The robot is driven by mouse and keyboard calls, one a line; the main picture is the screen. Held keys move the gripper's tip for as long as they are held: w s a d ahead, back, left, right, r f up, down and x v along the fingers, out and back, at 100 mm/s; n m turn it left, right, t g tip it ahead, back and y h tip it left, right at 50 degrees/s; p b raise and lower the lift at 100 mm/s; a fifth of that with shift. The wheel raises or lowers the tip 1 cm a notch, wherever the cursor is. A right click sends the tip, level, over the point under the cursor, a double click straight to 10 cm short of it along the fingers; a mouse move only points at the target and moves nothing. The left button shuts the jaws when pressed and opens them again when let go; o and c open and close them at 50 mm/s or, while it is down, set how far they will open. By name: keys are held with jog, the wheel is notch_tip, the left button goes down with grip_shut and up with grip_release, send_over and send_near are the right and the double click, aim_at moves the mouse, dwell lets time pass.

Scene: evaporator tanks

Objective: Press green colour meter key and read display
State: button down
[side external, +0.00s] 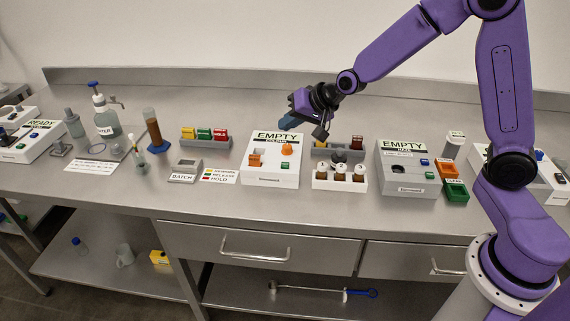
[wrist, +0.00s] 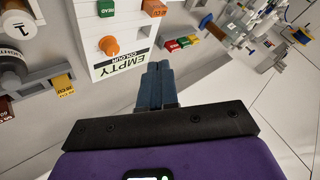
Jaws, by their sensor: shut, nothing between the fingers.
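The white colour meter (side external: 262,181) stands on the bench, its display (side external: 277,137) reading EMPTY above COLOUR. The display also shows upside down in the wrist view (wrist: 122,62). The meter's front has an orange knob (side external: 287,150), a small green key (side external: 284,166) below it and an orange-brown block (side external: 254,160) at the left. My gripper (side external: 288,124) is shut and empty, above the meter's back edge near the display. Its blue fingers (wrist: 158,70) are apart from the key.
A rack of labelled bottles (side external: 340,178) stands right of the meter, with a coloured-block rack (side external: 338,152) behind it. Another box reading EMPTY (side external: 408,180) is farther right. The BATCH box (side external: 185,171) and colour card (side external: 219,176) lie left. Bench behind the meter is clear.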

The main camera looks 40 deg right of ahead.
aim_at(289, 165)
jog(key=shift+f, duration=0.15)
jog(key=shift+f, duration=4.3)
jog(key=shift+f, duration=0.4)
jog(key=shift+f, duration=0.45)
jog(key=shift+r, duration=0.85)
